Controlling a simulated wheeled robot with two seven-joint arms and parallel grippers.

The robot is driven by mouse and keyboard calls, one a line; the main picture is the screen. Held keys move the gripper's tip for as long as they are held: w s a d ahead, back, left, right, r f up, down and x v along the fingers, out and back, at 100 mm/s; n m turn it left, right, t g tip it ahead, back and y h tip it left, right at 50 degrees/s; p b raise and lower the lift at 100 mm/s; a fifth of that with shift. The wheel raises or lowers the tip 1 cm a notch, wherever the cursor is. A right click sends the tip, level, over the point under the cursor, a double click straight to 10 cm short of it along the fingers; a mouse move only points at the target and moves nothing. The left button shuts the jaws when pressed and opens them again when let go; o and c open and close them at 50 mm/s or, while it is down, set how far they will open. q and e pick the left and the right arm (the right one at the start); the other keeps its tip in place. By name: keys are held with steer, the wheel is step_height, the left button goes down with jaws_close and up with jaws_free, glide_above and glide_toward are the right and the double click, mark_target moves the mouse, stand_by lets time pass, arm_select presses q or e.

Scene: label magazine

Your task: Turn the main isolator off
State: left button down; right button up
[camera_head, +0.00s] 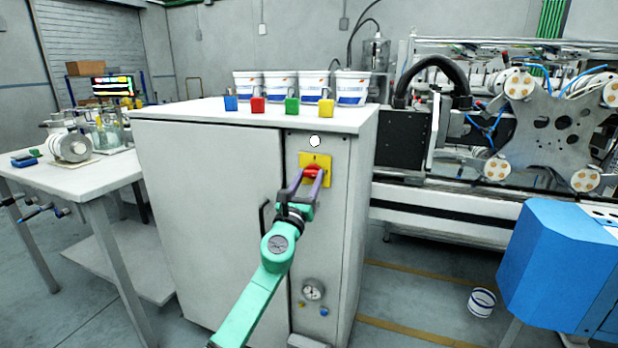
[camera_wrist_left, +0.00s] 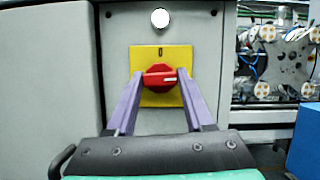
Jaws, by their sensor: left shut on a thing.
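The main isolator is a red rotary handle (camera_head: 311,172) on a yellow plate (camera_head: 327,180), high on the right part of the grey cabinet's front. In the left wrist view the red handle (camera_wrist_left: 159,77) lies across, roughly level, with a white mark at its right end. A "0" is printed at the top of the yellow plate (camera_wrist_left: 178,55). My left gripper (camera_head: 309,176) has its purple fingers on both sides of the handle and is shut on it. The fingers cover part of the plate's lower area. My right gripper is not in view.
A round white lamp (camera_head: 315,141) sits above the plate. Coloured padlocks, such as the red one (camera_head: 258,105), and white tubs (camera_head: 283,85) stand on the cabinet top. A gauge (camera_head: 313,290) is lower down. A blue machine (camera_head: 562,265) stands at the right.

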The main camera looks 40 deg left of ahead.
arm_select(q)
steer(key=n+g+y+p, duration=0.1)
steer(key=n, duration=0.2)
steer(key=n+g+y+p, duration=0.1)
steer(key=n+y, duration=0.1)
steer(key=n, duration=0.2)
steer(key=shift+d+r, duration=0.1)
steer(key=shift+r, duration=0.05)
steer(key=n+g+p, duration=0.1)
steer(key=n, duration=0.2)
steer(key=n+g+y+p, duration=0.1)
steer(key=n, duration=0.1)
steer(key=shift+d+n+y, duration=0.1)
steer(key=shift+n+y, duration=0.2)
steer(key=shift+n, duration=0.1)
steer(key=n+g+p, duration=0.1)
steer(key=n, duration=0.2)
steer(key=n+g+p, duration=0.1)
steer(key=n+p, duration=0.1)
steer(key=shift+r+n+g+p, duration=0.2)
steer(key=shift+n+g+p, duration=0.1)
steer(key=shift+n, duration=0.1)
steer(key=shift+f+n+g+p, duration=0.1)
steer(key=shift+n+g+p, duration=0.4)
steer(key=shift+n+p, duration=0.5)
steer(key=shift+n, duration=0.4)
steer(key=shift+c, duration=1.4)
jaws_free()
steer(key=shift+d, duration=0.1)
